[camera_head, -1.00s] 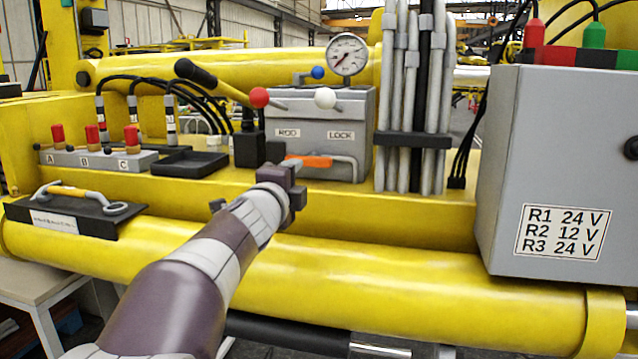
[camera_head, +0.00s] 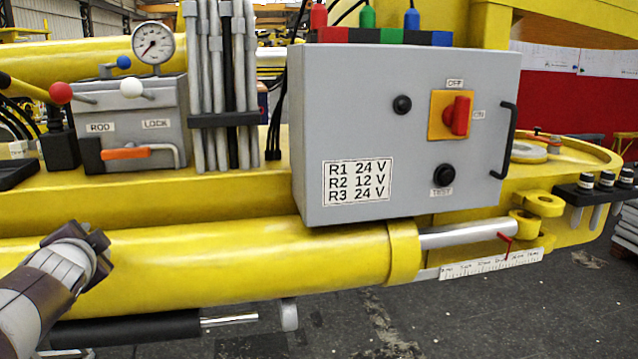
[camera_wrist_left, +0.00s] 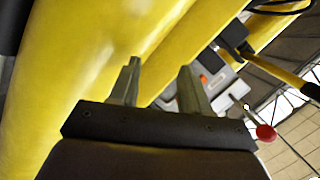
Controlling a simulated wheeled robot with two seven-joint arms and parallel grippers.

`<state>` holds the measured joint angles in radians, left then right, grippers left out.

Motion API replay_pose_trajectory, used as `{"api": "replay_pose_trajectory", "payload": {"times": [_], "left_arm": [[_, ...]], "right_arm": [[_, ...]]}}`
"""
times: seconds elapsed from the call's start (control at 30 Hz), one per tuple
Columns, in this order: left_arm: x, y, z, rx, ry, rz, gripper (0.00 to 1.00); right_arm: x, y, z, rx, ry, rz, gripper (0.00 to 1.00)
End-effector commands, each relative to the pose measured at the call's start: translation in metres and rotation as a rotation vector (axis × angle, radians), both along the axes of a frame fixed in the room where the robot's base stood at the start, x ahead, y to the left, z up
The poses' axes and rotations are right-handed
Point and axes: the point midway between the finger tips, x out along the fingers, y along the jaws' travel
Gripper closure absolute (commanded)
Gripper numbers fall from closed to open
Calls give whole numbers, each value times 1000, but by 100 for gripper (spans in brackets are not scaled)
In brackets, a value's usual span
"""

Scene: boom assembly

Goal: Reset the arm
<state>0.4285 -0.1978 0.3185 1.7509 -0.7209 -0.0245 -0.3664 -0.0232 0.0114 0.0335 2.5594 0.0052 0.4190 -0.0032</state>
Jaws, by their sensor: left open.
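My left arm comes in at the lower left of the head view. Its gripper (camera_head: 88,238) is in front of the yellow boom cylinder (camera_head: 220,262), below the grey valve block (camera_head: 160,110). In the left wrist view the two fingers of my left gripper (camera_wrist_left: 160,85) stand apart with nothing between them. Yellow boom surface (camera_wrist_left: 85,70) lies beyond them. A red-knobbed lever (camera_wrist_left: 266,133) shows at the right there. In the head view the valve block carries a gauge, a red knob (camera_head: 60,93), a white knob (camera_head: 131,88) and an orange-handled lever (camera_head: 125,153). My right gripper is out of view.
A grey control box (camera_head: 350,110) with a red rotary switch (camera_head: 458,115) and a voltage label is mounted on the boom. Grey hoses (camera_head: 207,90) stand left of it. A ruler (camera_head: 490,263) with a red pointer lies by the cylinder rod. Open floor shows below.

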Motion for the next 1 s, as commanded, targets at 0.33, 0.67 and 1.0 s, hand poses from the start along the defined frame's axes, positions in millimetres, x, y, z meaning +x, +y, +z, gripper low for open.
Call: {"api": "replay_pose_trajectory", "payload": {"times": [0.33, 0.67, 1.0], "left_arm": [[-73, -72, -155, -656, 348, 307, 53], [-214, -198, -227, -927, 852, 538, 53], [-212, -206, -227, -908, 869, 506, 53]], "right_arm": [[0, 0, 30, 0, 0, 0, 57], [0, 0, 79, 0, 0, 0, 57], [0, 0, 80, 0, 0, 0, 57]]}}
